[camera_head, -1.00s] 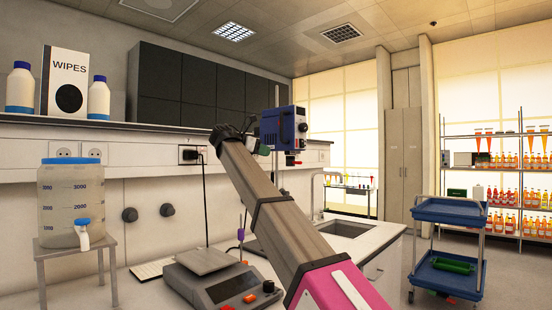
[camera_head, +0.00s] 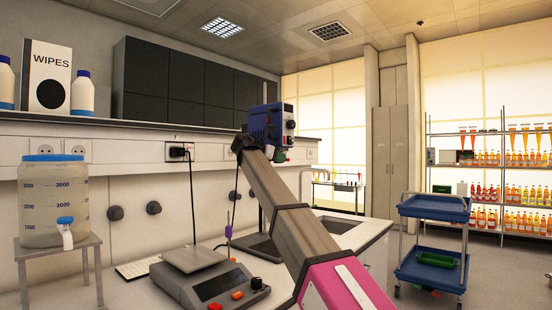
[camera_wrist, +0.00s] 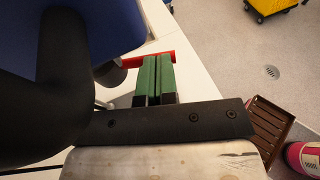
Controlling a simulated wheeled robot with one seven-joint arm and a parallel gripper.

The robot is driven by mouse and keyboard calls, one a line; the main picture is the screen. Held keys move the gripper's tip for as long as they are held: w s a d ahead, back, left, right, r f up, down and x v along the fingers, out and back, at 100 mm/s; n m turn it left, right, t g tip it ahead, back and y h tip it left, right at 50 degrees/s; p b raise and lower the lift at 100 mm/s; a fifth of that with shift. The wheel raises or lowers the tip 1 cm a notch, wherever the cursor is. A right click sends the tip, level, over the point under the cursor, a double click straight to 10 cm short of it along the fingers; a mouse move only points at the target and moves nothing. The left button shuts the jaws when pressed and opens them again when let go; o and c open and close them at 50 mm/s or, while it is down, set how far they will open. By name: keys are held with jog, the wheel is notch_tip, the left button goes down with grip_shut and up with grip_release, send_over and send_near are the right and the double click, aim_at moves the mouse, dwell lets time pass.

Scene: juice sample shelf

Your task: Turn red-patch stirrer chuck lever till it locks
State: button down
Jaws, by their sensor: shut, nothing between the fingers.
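The overhead stirrer (camera_head: 264,124) is a blue box with a dark front panel, above the bench behind the end of my arm. Its blue housing (camera_wrist: 110,22) fills the top left of the wrist view. A red lever (camera_wrist: 133,62) sticks out to the right from a dark part below the housing. My gripper (camera_wrist: 158,62) has green fingers pressed together with nothing between them. Their tips overlap the red lever in the wrist view; whether they touch it I cannot tell. In the head view only a bit of green of my gripper (camera_head: 281,156) shows; the chuck is hidden.
A balance (camera_head: 212,282) stands on the bench, left of my arm. A jug with a blue lid (camera_head: 54,195) is on a stand at far left. A sink (camera_head: 335,224) is behind my arm. A blue cart (camera_head: 432,208) stands on the floor at right.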

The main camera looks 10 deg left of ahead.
jog(key=shift+d, duration=0.1)
dwell(0.3)
jog(key=shift+w+d+n+t+y, duration=0.4)
jog(key=shift+d+n+t+y, duration=0.25)
jog(key=shift+n+y, duration=0.65)
jog(key=shift+w+d+n+t+y, duration=0.45)
jog(key=shift+n+t+y, duration=0.35)
jog(key=shift+n+y, duration=0.45)
jog(key=shift+w+d+n+t+y, duration=0.35)
jog(key=shift+d+n+t+y, duration=0.35)
jog(key=shift+n+y, duration=0.55)
jog(key=shift+a+y, duration=0.1)
jog(key=shift+y, duration=0.2)
